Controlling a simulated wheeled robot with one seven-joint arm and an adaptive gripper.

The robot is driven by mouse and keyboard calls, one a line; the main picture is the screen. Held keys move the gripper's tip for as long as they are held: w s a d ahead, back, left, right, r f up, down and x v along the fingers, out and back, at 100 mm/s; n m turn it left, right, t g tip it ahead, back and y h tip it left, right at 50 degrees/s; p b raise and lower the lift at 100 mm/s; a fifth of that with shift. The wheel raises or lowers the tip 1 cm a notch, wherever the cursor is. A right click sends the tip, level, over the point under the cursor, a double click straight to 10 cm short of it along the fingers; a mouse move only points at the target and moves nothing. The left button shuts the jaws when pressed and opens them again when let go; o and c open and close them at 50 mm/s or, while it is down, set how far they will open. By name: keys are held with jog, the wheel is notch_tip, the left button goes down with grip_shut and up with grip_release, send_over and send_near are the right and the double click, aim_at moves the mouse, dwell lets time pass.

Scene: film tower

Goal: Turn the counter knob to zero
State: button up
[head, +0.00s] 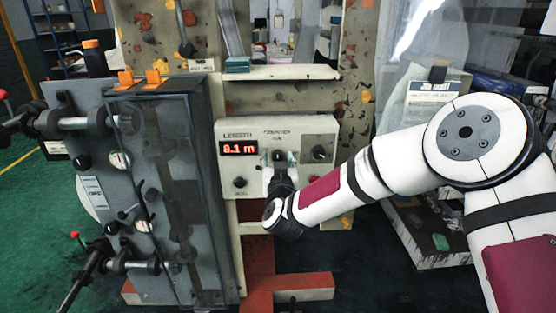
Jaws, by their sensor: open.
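The counter panel (230,162) is a pale box labelled LENGTH, with a red display (238,148) that appears to read 8.1 m. A dark knob (278,154) sits at the panel's middle under small lettering that looks like COUNTER. My gripper (279,163) is in front of the panel at this knob, with its fingertips open and close to or around it. I cannot tell whether they touch it. My wrist hides the panel's lower middle. Another dark knob (318,153) is at the panel's right, and one more (240,182) is below the display.
A grey cabinet with a clear door (170,190) and protruding black handles stands close on the left. A pale shelf (282,72) is above the panel. Red beams (302,288) lie on the floor below. A box with a sign (432,92) stands at the right behind my arm.

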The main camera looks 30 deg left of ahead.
grip_shut()
jog(key=shift+m, duration=0.4)
jog(key=m+b, duration=0.1)
jog(key=m, duration=0.2)
jog(key=shift+m+b, duration=0.3)
jog(key=shift+b, duration=0.1)
jog(key=m+b, duration=0.2)
jog(key=m, duration=0.2)
jog(key=shift+w+d+f+m, duration=0.1)
jog(key=shift+m, duration=0.2)
jog(key=m+b, duration=0.3)
jog(key=m, duration=0.1)
jog(key=shift+f+m+b, duration=0.1)
jog(key=shift+m+b, duration=0.2)
jog(key=shift+b, duration=0.05)
jog(key=shift+d+m+b, duration=0.1)
jog(key=shift+m+b, duration=1.65)
jog(key=shift+m, duration=0.45)
